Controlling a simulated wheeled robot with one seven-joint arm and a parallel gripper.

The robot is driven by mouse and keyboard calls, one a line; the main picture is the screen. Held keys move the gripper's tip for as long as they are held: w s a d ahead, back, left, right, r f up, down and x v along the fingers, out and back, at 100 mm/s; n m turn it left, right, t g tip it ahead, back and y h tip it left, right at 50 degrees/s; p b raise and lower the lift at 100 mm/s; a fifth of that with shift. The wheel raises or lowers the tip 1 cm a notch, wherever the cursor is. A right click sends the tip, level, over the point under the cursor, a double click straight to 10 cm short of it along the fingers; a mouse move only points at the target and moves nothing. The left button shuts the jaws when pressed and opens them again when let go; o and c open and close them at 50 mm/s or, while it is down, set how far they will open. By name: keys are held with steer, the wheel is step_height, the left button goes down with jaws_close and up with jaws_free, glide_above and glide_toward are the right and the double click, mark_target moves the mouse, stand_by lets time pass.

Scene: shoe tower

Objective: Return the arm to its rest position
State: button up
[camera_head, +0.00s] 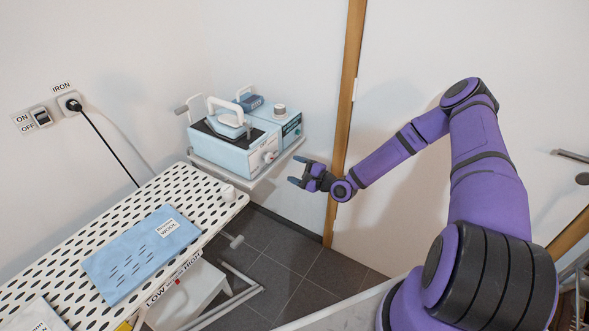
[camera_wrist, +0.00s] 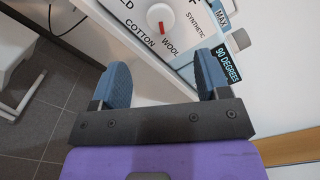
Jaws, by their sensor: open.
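My purple arm reaches from the right toward the ironing station in the head view. My gripper (camera_head: 297,174) is open and empty, in the air just right of and below the light blue ironing station (camera_head: 231,159). In the wrist view my gripper's two blue-grey fingers (camera_wrist: 163,82) stand apart with nothing between them. Beyond them shows a dial (camera_wrist: 161,18) with a red pointer, near the words COTTON, WOOL and SYNTHETIC. A label reading 90 DEGREES (camera_wrist: 229,67) is beside the right finger.
A perforated white ironing board (camera_head: 60,236) with a folded blue cloth (camera_head: 143,252) fills the lower left. A plug (camera_head: 71,103) and an ON/OFF switch (camera_head: 41,117) are on the left wall. A wooden door frame (camera_head: 346,110) stands behind my arm. Dark floor tiles (camera_head: 290,262) lie below.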

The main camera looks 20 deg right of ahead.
steer(key=s+d+r+n+g+h, duration=0.2)
steer(key=s+r+n+g+h, duration=0.15)
steer(key=r, duration=0.65)
steer(key=s+d+r+n+g+h, duration=0.1)
steer(key=s+r+n+g+h, duration=0.25)
steer(key=r, duration=0.75)
steer(key=s+d+r+n+g+h, duration=0.1)
steer(key=s+d+r+n+h, duration=0.2)
steer(key=r+n, duration=0.5)
steer(key=s+a+r, duration=0.1)
steer(key=s+r, duration=0.4)
steer(key=s, duration=0.5)
steer(key=s+a+r+n+g, duration=0.1)
steer(key=s+a+r, duration=0.1)
steer(key=s+r, duration=0.4)
steer(key=s+a+r, duration=0.2)
steer(key=s+r, duration=0.4)
steer(key=s, duration=0.8)
steer(key=shift+a+n+h, duration=0.25)
steer(key=shift+n+h, duration=0.05)
steer(key=shift+n, duration=0.1)
